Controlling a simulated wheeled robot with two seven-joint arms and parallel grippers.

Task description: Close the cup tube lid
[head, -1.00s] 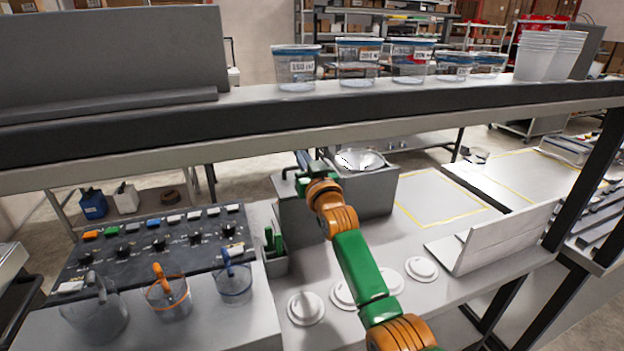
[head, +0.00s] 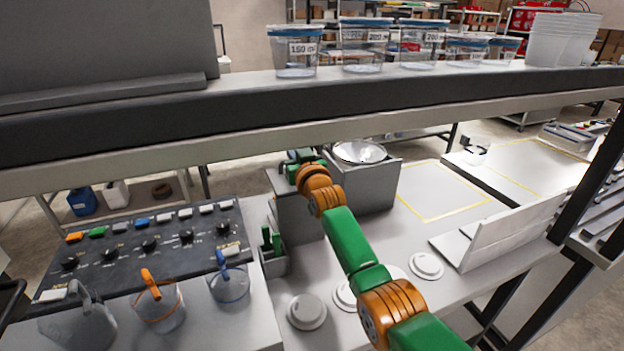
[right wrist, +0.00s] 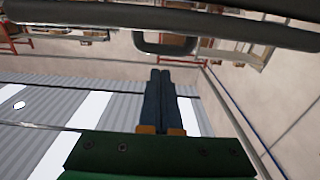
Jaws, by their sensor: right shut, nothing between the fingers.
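My right arm reaches from the lower right in the head view to a grey housing (head: 296,218). My right gripper (right wrist: 160,72) is shut and empty in the right wrist view. Its dark fingertips point at a dark bar (right wrist: 225,22) with a loop handle (right wrist: 165,43), with a small gap seeming to lie between. I cannot tell for sure whether this bar belongs to the cup tube lid. In the head view the wrist hides the top of the housing, and the fingertips are not clear. My left gripper is not in view.
An open metal bowl (head: 360,152) sits on a grey box (head: 372,188) right of the wrist. A long shelf (head: 420,108) with cups crosses above the arm. Jugs (head: 158,308) and a control panel (head: 150,245) stand left. White lids (head: 306,311) lie on the counter.

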